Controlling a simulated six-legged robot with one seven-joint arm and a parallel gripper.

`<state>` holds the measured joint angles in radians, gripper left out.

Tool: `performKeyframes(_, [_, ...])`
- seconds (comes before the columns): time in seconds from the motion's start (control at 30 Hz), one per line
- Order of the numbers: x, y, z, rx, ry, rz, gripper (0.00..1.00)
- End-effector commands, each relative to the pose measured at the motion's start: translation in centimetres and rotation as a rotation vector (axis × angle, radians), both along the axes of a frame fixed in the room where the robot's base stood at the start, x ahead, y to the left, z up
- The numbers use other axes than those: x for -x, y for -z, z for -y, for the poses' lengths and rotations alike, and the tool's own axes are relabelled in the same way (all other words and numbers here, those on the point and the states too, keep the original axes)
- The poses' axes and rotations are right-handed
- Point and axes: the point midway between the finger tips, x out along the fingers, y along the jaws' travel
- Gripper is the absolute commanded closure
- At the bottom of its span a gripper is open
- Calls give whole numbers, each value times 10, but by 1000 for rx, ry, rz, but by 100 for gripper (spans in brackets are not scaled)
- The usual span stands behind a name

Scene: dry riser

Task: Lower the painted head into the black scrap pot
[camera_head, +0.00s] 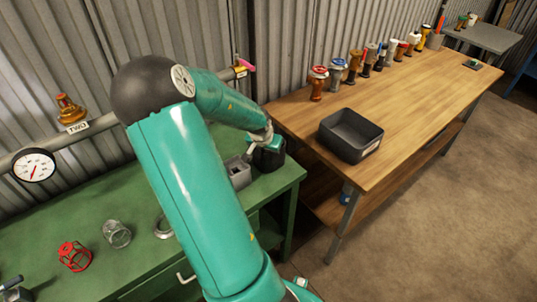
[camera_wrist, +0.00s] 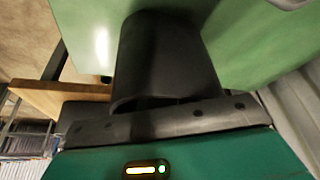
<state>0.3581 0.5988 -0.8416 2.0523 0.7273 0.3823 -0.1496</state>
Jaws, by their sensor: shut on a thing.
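My gripper (camera_head: 266,154) is at the right end of the green bench, low over its top, beside a small open grey box (camera_head: 238,173). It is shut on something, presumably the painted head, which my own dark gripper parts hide. In the wrist view a wide dark gripper part (camera_wrist: 160,60) fills the middle, and no held thing shows clearly. I cannot make out a round black scrap pot apart from the dark shapes at my gripper. An open black bin (camera_head: 338,142) with a pale label stands on the wooden bench to the right.
A gauge (camera_head: 34,165) and a brass head (camera_head: 70,108) are on the wall pipe. Several coloured heads line the wooden bench's back (camera_head: 318,83). A gap separates the benches.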

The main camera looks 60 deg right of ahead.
Motion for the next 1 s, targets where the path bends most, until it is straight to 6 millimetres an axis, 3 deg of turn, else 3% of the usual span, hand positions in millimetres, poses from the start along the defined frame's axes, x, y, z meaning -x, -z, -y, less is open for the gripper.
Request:
performKeyframes(0.33, [0,2,0,0,0,0,99])
performKeyframes(0.37, [0,2,0,0,0,0,70])
performKeyframes(0.5, [0,2,0,0,0,0,46])
performKeyframes(0.77, [0,1,-1,0,-1,1,46])
performKeyframes(1.0, [-1,-25,-11,2,-4,3,46])
